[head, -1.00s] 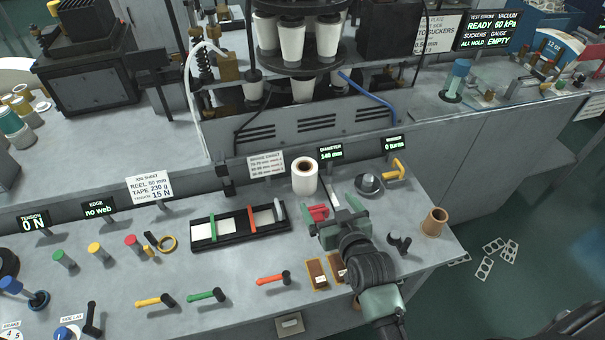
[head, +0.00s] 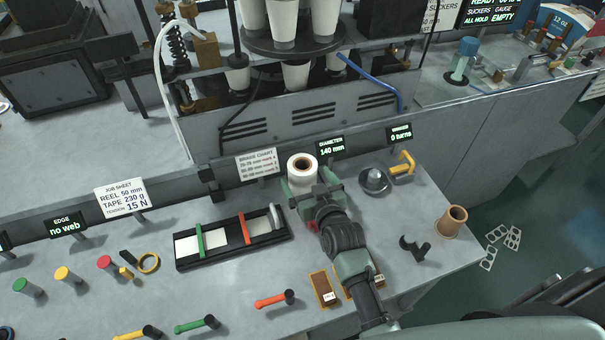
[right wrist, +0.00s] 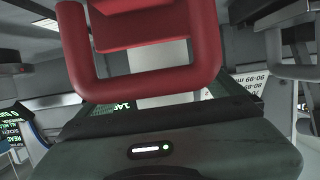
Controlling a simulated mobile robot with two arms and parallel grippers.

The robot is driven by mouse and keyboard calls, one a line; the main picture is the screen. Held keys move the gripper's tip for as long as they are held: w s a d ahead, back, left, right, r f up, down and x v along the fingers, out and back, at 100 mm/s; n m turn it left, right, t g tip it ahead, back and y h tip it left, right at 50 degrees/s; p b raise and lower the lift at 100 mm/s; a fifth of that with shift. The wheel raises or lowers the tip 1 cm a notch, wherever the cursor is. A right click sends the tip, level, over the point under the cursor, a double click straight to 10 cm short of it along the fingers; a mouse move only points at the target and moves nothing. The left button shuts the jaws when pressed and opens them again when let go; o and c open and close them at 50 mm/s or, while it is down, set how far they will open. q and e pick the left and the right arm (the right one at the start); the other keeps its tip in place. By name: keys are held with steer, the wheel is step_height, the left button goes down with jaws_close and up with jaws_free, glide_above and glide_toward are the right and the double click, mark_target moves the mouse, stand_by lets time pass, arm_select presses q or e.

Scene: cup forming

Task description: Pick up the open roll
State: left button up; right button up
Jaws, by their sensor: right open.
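The white roll (head: 302,168) stands upright on the bench with its dark core hole facing up, below the diameter sign. My right gripper (head: 311,180) is open and low at the roll's near side. Its green-grey parts hide the lower part of the roll; I cannot tell whether they touch it. In the right wrist view a pale surface, probably the roll (right wrist: 160,55), shows behind a red U-shaped frame (right wrist: 140,82) close to the camera. I cannot tell what the frame belongs to. My left gripper is not in view.
A black tray with green and red bars (head: 233,238) lies to the left. A metal dome (head: 374,181) and yellow handle (head: 403,163) stand right of the roll. A brown cup (head: 453,221) is near the right edge. The machine panel (head: 290,115) rises behind.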

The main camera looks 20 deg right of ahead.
mark_target(302, 168)
steer(key=x, duration=0.3)
steer(key=shift+a, duration=0.1)
steer(key=shift+w+f, duration=0.15)
steer(key=shift+w, duration=0.15)
steer(key=c, duration=1.5)
steer(key=shift+c, duration=1.3)
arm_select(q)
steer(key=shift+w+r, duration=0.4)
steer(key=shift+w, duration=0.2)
